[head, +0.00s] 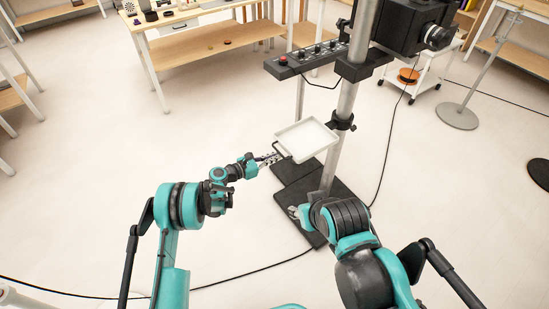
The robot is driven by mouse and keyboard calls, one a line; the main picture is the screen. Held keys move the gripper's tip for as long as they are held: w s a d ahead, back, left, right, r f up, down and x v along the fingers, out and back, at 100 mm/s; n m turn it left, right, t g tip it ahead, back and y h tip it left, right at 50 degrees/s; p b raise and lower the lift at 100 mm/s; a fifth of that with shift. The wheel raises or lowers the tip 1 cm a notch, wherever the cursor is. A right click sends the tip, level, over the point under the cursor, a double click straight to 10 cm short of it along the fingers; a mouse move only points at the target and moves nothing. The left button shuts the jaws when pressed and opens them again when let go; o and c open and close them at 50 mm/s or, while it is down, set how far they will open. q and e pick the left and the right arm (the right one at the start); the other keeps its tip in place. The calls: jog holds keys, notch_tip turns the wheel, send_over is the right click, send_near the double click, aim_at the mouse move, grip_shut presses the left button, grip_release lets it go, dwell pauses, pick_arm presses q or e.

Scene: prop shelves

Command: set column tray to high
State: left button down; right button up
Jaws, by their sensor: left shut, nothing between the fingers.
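The column tray (307,140) is a shallow white tray with a raised rim. A black clamp (342,123) joins it to the grey metal column (347,100), below the control box. My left gripper (273,157) is shut and empty at the tray's near left corner; I cannot tell whether it touches the tray. My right gripper (293,212) is lower, by the column's black base, partly hidden by its own arm, and its jaws are unclear.
A black control box (306,60) with a red button and several knobs juts left from the column, under a black camera-like device (405,25). The black base plate (345,203) and cables lie on the floor. A wooden table (205,45) stands behind; floor at left is clear.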

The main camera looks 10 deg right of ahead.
pick_arm(q)
notch_tip(320, 180, up, 19)
jog(key=p, duration=0.7)
jog(key=shift+w, duration=0.1)
